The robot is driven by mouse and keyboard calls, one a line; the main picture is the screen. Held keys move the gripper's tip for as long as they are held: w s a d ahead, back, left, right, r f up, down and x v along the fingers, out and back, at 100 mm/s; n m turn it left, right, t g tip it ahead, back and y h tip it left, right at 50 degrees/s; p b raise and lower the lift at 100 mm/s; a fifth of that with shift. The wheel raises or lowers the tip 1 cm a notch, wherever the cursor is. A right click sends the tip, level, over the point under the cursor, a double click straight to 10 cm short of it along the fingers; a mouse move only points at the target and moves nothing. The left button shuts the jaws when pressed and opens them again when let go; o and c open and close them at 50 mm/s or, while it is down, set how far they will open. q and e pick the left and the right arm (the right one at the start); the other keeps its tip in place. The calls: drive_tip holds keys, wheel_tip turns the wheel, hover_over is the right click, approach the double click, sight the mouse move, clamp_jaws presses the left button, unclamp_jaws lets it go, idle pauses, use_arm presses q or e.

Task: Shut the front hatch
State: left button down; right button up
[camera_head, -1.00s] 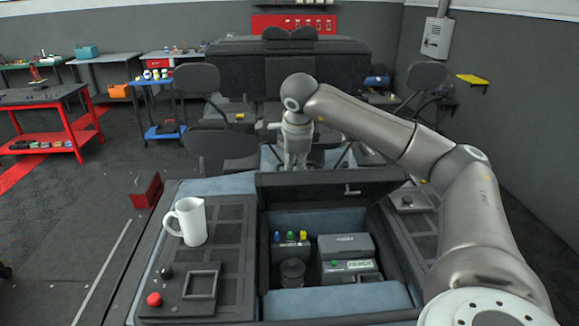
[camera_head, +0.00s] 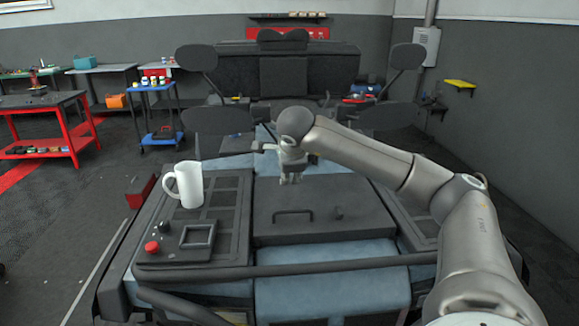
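The front hatch (camera_head: 300,222) is a dark grey lid with a black bar handle (camera_head: 293,213). It lies flat over the compartment in the middle of the vehicle's front, and the contents beneath are hidden. A small latch (camera_head: 338,213) sits right of the handle. My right gripper (camera_head: 290,180) points down just above the hatch's far edge, behind the handle. It looks apart from the handle, but contact with the lid is hard to judge. Its fingers are too small to read. My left gripper is out of view.
A white mug (camera_head: 189,184) stands on the left panel, near a red button (camera_head: 151,247) and a square frame (camera_head: 198,234). A dark bar (camera_head: 330,265) crosses in front of the hatch. Round mirrors stand behind. A red-framed workbench (camera_head: 62,120) is at the left.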

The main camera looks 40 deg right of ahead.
drive_tip(key=v, duration=1.2)
drive_tip(key=shift+s+r, duration=0.15)
drive_tip(key=shift+r, duration=0.15)
drive_tip(key=shift+a, duration=0.2)
